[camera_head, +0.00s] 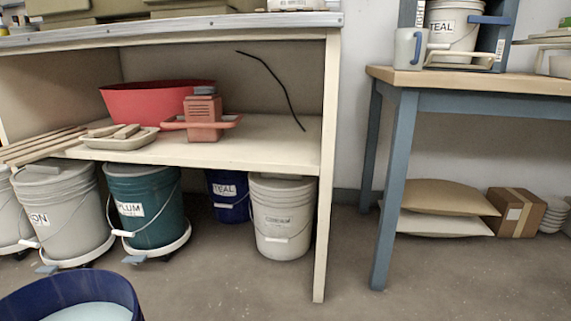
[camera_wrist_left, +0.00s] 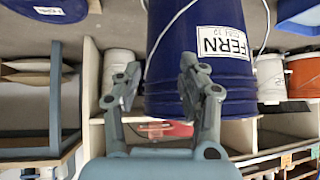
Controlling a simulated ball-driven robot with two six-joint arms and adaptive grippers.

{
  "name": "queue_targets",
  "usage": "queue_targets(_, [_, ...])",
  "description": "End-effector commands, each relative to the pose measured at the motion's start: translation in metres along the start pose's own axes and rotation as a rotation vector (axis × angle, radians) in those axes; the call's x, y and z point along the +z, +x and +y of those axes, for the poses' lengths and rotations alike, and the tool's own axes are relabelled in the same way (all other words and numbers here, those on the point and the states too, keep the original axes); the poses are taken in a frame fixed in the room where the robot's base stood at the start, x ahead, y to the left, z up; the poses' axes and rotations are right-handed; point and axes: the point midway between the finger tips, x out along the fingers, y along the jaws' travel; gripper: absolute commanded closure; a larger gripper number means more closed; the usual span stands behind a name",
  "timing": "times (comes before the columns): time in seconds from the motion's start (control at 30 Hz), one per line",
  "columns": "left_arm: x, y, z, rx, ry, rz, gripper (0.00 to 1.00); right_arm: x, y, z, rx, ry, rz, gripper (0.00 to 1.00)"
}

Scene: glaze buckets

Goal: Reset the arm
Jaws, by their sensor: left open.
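My left gripper (camera_wrist_left: 160,72) shows in the left wrist view with its two fingers apart and nothing between them that I can make out as held. A dark blue bucket labelled FERN (camera_wrist_left: 170,50) fills the middle beyond the fingers, with a wire handle. I cannot tell whether the right finger touches it. The wrist picture looks upside down, with floor at the top and shelving below. Neither gripper shows in the head view. My right gripper is in no view.
A blue bucket (camera_head: 128,289) with pale contents stands at the head view's lower left. Under the shelf unit (camera_head: 328,180) stand a PLUM bucket (camera_head: 165,195), a TEAL bucket (camera_head: 229,205) and a white bucket (camera_head: 283,240). A blue-legged table (camera_head: 393,190) stands right. Floor between is clear.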

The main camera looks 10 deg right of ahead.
Motion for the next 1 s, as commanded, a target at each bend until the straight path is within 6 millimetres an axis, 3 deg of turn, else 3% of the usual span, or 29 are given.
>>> queue_targets(0.07, [0.004, -0.005, -0.004, -0.005, 0.001, -0.034, 0.59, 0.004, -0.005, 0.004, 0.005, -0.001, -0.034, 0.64])
queue_targets(0.33, [0.084, -0.024, -0.019, -0.021, -0.005, -0.297, 0.59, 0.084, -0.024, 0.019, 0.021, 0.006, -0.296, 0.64])
queue_targets(0.47, [0.123, -0.052, -0.025, -0.028, -0.012, -0.444, 0.59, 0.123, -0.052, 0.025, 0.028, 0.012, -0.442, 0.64])
queue_targets(0.6, [0.159, -0.093, -0.03, -0.033, -0.02, -0.594, 0.59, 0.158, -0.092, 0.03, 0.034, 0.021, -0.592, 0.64])
queue_targets(0.8, [0.191, -0.138, -0.033, -0.037, -0.029, -0.733, 0.59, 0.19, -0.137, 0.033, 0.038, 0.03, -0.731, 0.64])
queue_targets(1.0, [0.202, -0.147, -0.033, -0.038, -0.031, -0.767, 0.59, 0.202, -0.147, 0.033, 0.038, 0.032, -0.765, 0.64])
